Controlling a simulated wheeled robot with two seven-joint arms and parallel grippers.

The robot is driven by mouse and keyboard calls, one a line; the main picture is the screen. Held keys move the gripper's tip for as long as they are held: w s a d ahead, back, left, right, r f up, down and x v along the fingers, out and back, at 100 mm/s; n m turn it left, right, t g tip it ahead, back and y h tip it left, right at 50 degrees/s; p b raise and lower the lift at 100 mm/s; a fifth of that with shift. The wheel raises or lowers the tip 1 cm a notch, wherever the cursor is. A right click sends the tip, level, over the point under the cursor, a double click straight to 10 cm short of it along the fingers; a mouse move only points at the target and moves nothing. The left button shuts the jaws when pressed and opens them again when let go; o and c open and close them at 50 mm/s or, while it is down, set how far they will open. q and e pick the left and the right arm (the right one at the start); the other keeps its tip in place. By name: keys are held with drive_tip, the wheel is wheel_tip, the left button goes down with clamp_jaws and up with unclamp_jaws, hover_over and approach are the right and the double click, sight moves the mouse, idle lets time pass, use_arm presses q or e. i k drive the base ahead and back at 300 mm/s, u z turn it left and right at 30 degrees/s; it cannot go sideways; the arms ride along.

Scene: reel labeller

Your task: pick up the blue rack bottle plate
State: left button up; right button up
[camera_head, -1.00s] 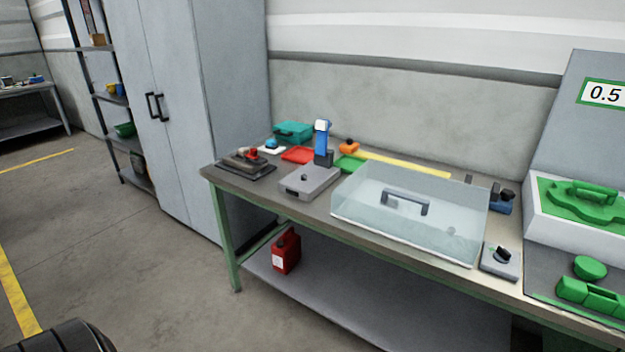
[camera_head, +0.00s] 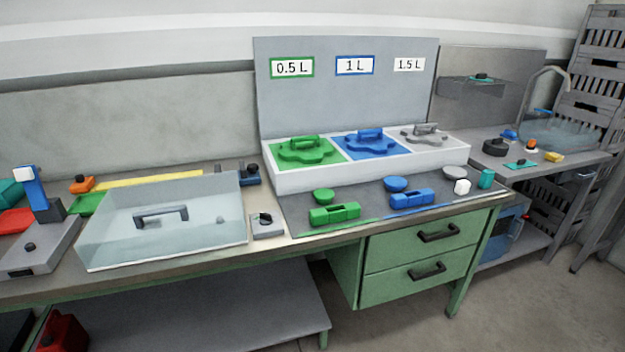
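The blue bottle plate (camera_head: 371,142) lies in the middle bay of a white rack (camera_head: 300,180), under the "1 L" sign (camera_head: 355,65). It is a lobed blue plate with a raised handle on top. A green plate (camera_head: 304,151) lies in the bay to its left, and a grey plate (camera_head: 425,135) in the bay to its right. Nothing covers the blue plate. Neither of my grippers shows in the view.
A clear cover (camera_head: 165,240) with a handle stands left. A sink bench (camera_head: 560,150) stands right.

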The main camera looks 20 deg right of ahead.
sight(395, 184)
drive_tip(key=u, duration=1.7)
drive_tip(key=i, duration=1.5)
drive_tip(key=z, duration=4.05)
